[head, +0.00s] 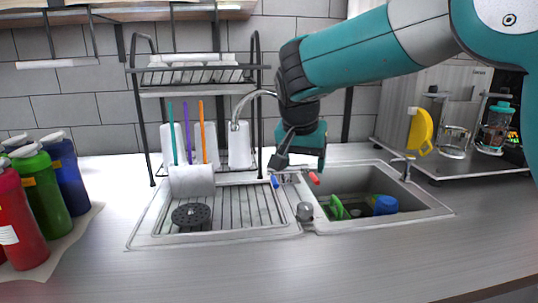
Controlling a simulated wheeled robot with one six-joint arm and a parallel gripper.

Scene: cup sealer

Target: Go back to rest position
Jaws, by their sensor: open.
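My gripper (298,163) is in the head view, at the end of my teal arm, which reaches in from the upper right. It hangs in the air over the sink, near the faucet (258,95). Its fingers are apart and nothing is seen between them. No cup sealer can be made out clearly in this view.
The sink basin (430,207) holds a blue item (385,205) and a green item (338,207). A rack (200,92) and utensil holder (192,181) stand left. Several bottles (70,178) are at far left. A metal machine (455,100) stands right. The front counter (270,275) is clear.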

